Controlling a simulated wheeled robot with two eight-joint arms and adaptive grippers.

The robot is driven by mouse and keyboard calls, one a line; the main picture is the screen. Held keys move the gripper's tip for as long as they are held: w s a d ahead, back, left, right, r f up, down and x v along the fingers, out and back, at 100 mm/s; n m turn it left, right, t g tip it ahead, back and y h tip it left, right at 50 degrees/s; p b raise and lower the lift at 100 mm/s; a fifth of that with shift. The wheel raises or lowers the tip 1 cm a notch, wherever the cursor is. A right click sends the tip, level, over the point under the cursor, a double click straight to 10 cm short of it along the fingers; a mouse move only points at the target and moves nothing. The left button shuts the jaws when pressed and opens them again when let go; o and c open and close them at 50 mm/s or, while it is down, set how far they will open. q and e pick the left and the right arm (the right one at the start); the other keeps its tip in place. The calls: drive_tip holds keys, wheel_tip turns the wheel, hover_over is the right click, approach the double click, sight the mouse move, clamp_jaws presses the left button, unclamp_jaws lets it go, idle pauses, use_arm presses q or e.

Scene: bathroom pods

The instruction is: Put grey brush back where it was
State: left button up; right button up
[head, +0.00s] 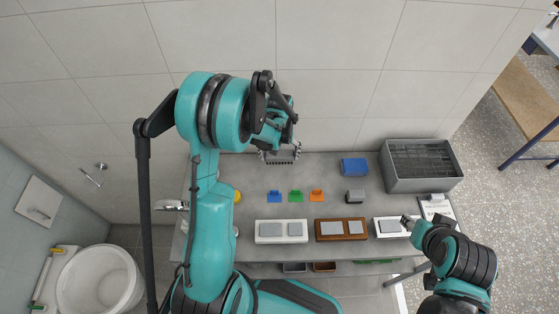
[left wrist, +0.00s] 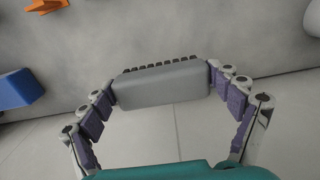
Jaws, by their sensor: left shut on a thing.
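The grey brush (left wrist: 163,84) is a rounded grey block with a row of dark bristles along its far side. My left gripper (head: 280,151) is shut on it, with one finger at each end in the left wrist view. In the head view the brush (head: 283,156) shows partly below the gripper, near the back edge of the table (head: 325,176). My right gripper (head: 408,223) is at the white tray with a grey pad (head: 391,227); its jaws are too small to read.
Blue, green and orange clips (head: 296,196) stand mid-table. A grey block (head: 355,196), a blue block (head: 354,167) and a grey crate (head: 391,182) are at right. A white tray (head: 263,239) and a brown tray (head: 319,236) line the front. A tiled wall stands behind.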

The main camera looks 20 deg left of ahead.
sight(279, 162)
use_arm(q)
drive_tip(key=shift+f+b, duration=0.5)
drive_tip(key=shift+f, duration=1.35)
drive_tip(key=shift+f+b, duration=0.25)
drive_tip(key=shift+b, duration=0.05)
drive_tip(key=o, duration=0.9)
drive_tip(key=shift+c, duration=0.2)
drive_tip(key=shift+r, duration=0.1)
